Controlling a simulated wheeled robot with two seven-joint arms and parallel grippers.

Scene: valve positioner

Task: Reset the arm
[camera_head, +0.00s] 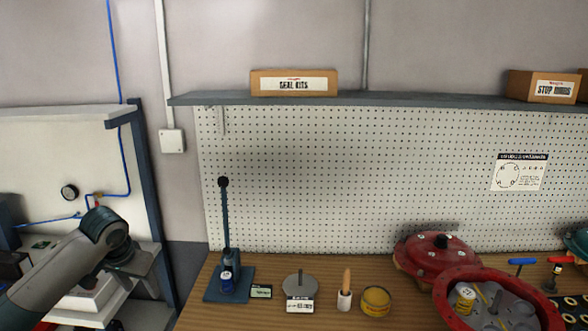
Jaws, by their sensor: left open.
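My left arm comes in from the lower left, grey with a dark wrist. My left gripper (138,264) is at its end, small and dark, above a white box-like thing at the left bench. It is open and I see nothing held in it. It is left of the wooden workbench (240,316) and apart from the things on it. My right arm and gripper are not in view.
A dark lever press (225,225) stands at the bench's left end. A grey disc (300,284), a brush in a white pot (345,298) and a yellow tin (376,301) follow. Red housings (436,258) stand right. A shelf (420,99) with cardboard boxes (293,83) hangs above.

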